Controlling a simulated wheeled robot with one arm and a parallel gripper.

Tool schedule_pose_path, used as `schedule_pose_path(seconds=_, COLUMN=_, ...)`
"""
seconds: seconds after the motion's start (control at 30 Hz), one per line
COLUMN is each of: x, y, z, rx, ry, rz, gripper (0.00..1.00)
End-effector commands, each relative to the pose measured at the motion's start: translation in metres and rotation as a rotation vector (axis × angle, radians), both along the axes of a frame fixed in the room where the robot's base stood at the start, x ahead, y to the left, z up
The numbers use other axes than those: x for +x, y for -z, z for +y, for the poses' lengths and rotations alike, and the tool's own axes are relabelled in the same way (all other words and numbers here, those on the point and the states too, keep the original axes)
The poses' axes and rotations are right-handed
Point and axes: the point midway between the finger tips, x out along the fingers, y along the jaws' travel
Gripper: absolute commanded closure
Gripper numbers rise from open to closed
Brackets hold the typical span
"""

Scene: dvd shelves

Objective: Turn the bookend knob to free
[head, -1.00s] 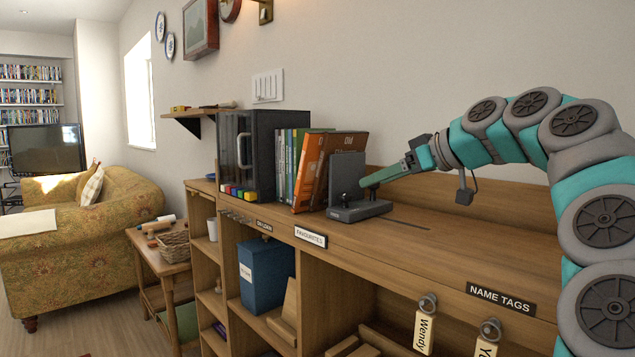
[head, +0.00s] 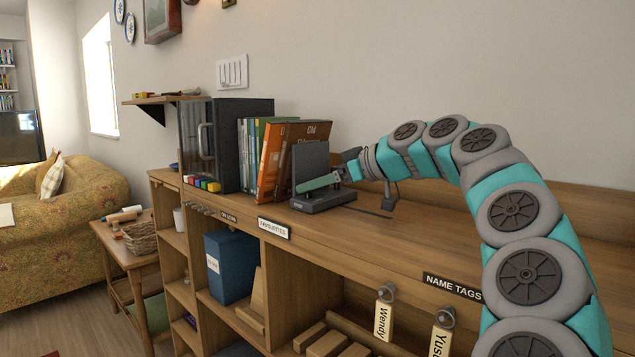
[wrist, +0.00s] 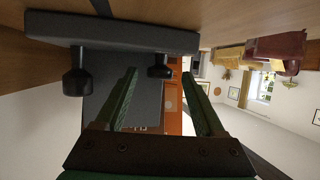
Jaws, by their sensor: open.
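The dark grey bookend (head: 311,162) stands upright on the shelf top, against the orange cases. My gripper (head: 305,188) is at the bookend, its green finger crossing in front of the upright plate just above the base. In the wrist view the bookend's base (wrist: 120,32) runs across the top, with two dark knobs on it. One knob (wrist: 160,68) appears between the tips of my open green fingers (wrist: 159,74); I cannot tell whether they touch it. The other knob (wrist: 76,80) is to the left, outside the fingers. Which way the knobs are turned does not show.
Orange cases (head: 272,160) and several green and white ones lean left of the bookend, beside a dark cabinet (head: 228,140). The shelf top (head: 420,235) is clear to the right. Name tags (head: 383,318) hang on the front below. The wall is behind.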

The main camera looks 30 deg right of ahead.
Motion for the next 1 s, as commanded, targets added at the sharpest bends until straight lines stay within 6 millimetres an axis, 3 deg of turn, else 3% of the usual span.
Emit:
schedule_pose_path(seconds=0.2, x=0.0004, y=0.0004, z=0.0, rx=0.0, ry=0.001, rz=0.0, gripper=0.31)
schedule_pose_path(seconds=0.8, x=0.0004, y=0.0006, z=-0.0001, rx=0.0, ry=0.001, rz=0.0, gripper=0.99)
schedule_pose_path(seconds=1.0, x=0.0003, y=0.0007, z=-0.0001, rx=0.0, ry=0.001, rz=0.001, gripper=1.0)
